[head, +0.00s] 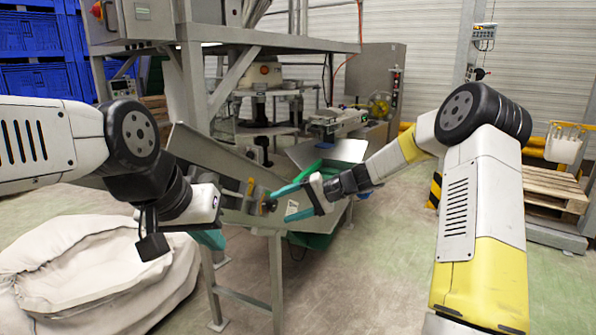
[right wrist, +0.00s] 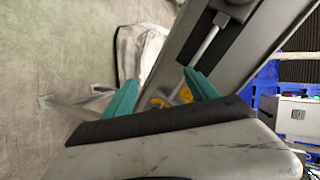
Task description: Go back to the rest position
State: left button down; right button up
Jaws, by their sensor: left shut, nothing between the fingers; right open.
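My left gripper (head: 209,240) hangs at the left of the machine's metal tray. Its teal fingers point down and are shut with nothing in them, partly hidden by the wrist. My right gripper (head: 292,200) is in front of the tray, its teal fingers pointing left and spread apart. In the right wrist view, my right gripper (right wrist: 160,85) is open and empty. A yellow and grey fitting (right wrist: 172,97) shows behind its fingers; I cannot tell its distance.
The net clipper machine (head: 268,80) stands behind the grippers, with its sloping metal tray (head: 215,152) close to both. A white sack (head: 95,275) lies at the lower left. Blue crates (head: 35,80) are stacked at the back left, a wooden pallet (head: 550,188) stands right. Front floor is open.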

jog(key=s+d+r+t+h, duration=0.1)
jog(key=s+d+r+h, duration=0.2)
jog(key=s, duration=0.7)
jog(key=s+d+r+n+t+h, duration=0.1)
jog(key=s+d+r+h, duration=0.3)
jog(key=s+d, duration=0.4)
jog(key=s+d+r+t+h, duration=0.2)
jog(key=s+d, duration=0.4)
jog(key=s, duration=0.8)
notch_tip(320, 180, up, 2)
jog(key=shift+d+r+n+h, duration=0.1)
jog(key=shift+d+n+h, duration=0.2)
jog(key=shift+h, duration=0.5)
jog(key=shift+s, duration=0.1)
